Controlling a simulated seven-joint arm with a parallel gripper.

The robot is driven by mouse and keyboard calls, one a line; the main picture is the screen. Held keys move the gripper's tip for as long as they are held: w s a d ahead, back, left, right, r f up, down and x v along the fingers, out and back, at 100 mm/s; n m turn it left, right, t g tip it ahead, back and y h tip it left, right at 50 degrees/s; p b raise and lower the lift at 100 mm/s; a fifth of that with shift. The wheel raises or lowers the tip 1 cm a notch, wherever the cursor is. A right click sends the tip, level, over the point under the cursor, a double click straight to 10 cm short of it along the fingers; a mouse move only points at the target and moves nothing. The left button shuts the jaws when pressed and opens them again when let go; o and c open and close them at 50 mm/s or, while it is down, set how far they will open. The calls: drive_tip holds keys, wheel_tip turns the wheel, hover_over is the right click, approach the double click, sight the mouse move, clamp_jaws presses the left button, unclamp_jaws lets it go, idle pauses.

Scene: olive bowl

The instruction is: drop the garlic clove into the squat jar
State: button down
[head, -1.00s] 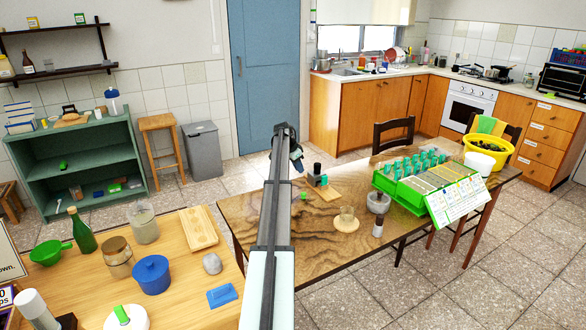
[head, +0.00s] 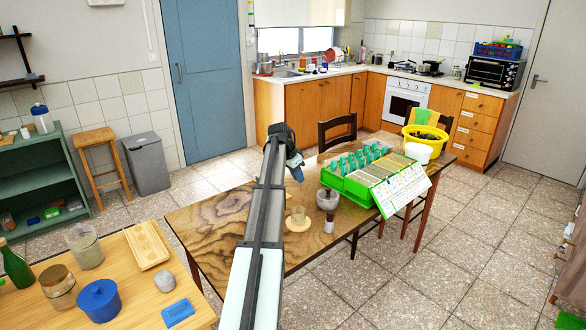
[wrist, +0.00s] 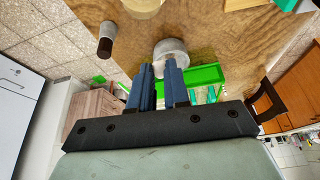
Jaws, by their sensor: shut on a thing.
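My gripper (wrist: 160,86) reaches over the dark wooden table, its two blue fingers close together with a narrow gap. It also shows in the head view (head: 295,172). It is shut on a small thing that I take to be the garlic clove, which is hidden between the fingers. A squat pale grey vessel (wrist: 171,51) lies just beyond the fingertips in the wrist view. In the head view it (head: 326,201) stands right of my arm, apart from the gripper. It may be the squat jar; I cannot tell for sure.
A green seed-packet rack (head: 351,187) and a yellow tub (head: 425,134) are farther right. Lidded jars and a blue pot (head: 100,301) stand on the left table.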

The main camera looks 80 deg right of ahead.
drive_tip(key=shift+w+a+f+n+t, duration=0.15)
drive_tip(key=shift+a+n, duration=0.1)
drive_tip(key=shift+n, duration=0.15)
drive_tip(key=shift+s+a+f+n+t, duration=0.1)
drive_tip(key=shift+a+n+t, duration=0.1)
drive_tip(key=shift+n, duration=0.2)
drive_tip(key=shift+w+f, duration=0.1)
drive_tip(key=shift+f, duration=2.8)
drive_tip(key=c, duration=1)
unclamp_jaws()
drive_tip(key=shift+r, duration=0.1)
drive_tip(key=v, duration=1.3)
drive_tip(key=shift+w+a+r, duration=0.15)
drive_tip(key=shift+a+r, duration=0.1)
drive_tip(key=shift+a, duration=0.05)
drive_tip(key=shift+w, duration=0.1)
